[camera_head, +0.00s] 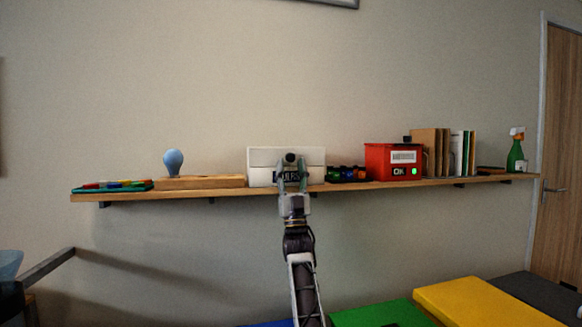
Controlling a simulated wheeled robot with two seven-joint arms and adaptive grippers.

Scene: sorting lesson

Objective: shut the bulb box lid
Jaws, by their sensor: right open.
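The white bulb box (261,178) stands on the wall shelf (222,192), a little right of the shelf's middle-left part. Its front carries dark lettering, partly covered by my gripper. A white panel that looks like its lid (262,156) stands up above the box front. My right gripper (291,172) is open in front of the box, its fingers overlapping the label and the lid's lower edge in the picture. I cannot tell whether it touches the box. My left gripper is not in view.
A blue bulb (173,162) stands on a wooden block (205,182) left of the box. Dark small items (346,174) and a red device (394,161) reading OK are to the right. Books (430,152) and a spray bottle (516,155) stand further right.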

